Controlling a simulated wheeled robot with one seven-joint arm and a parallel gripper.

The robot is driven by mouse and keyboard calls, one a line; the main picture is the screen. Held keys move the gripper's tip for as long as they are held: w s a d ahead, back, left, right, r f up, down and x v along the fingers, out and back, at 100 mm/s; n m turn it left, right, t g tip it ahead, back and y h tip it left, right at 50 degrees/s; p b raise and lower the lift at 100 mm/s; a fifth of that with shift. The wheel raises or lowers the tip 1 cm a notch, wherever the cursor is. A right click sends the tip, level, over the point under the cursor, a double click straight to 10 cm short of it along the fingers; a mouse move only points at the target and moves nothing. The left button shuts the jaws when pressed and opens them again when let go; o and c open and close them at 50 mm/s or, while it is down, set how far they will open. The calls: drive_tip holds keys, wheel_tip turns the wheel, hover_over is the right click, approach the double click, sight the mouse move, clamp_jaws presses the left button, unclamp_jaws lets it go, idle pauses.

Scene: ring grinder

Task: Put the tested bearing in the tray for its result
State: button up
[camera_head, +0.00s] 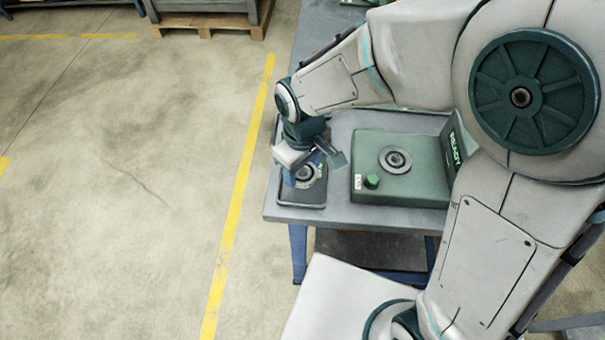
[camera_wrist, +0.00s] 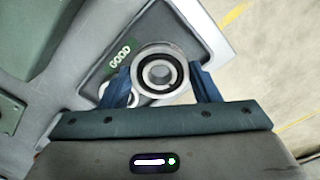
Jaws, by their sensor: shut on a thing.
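My gripper (camera_head: 302,178) is over a dark tray (camera_head: 299,196) at the table's left end. In the wrist view the blue fingers (camera_wrist: 163,88) are shut on a bearing (camera_wrist: 160,72), a grey metal ring with a dark inner band. The dark tray (camera_wrist: 165,26) lies below it and carries a green GOOD label (camera_wrist: 121,54). Part of another pale ring (camera_wrist: 118,92) shows behind the left finger. In the head view my gripper partly hides the bearing and tray. I cannot tell whether the bearing touches the tray.
A green tester (camera_head: 385,192) with a round seat (camera_head: 395,160), a green button (camera_head: 372,181) and a READY screen (camera_head: 455,144) stands to the right on the grey table (camera_head: 340,205). Open floor with a yellow line (camera_head: 236,200) lies to the left. A pallet (camera_head: 210,26) stands at the back.

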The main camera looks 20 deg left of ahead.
sight(303, 179)
drive_tip(key=shift+f, duration=2.05)
drive_tip(key=shift+f, duration=0.2)
drive_tip(key=o, duration=1.2)
drive_tip(key=shift+o, duration=0.2)
drive_tip(key=shift+r, duration=0.15)
wheel_tip(303, 179, up, 12)
drive_tip(key=shift+r, duration=0.1)
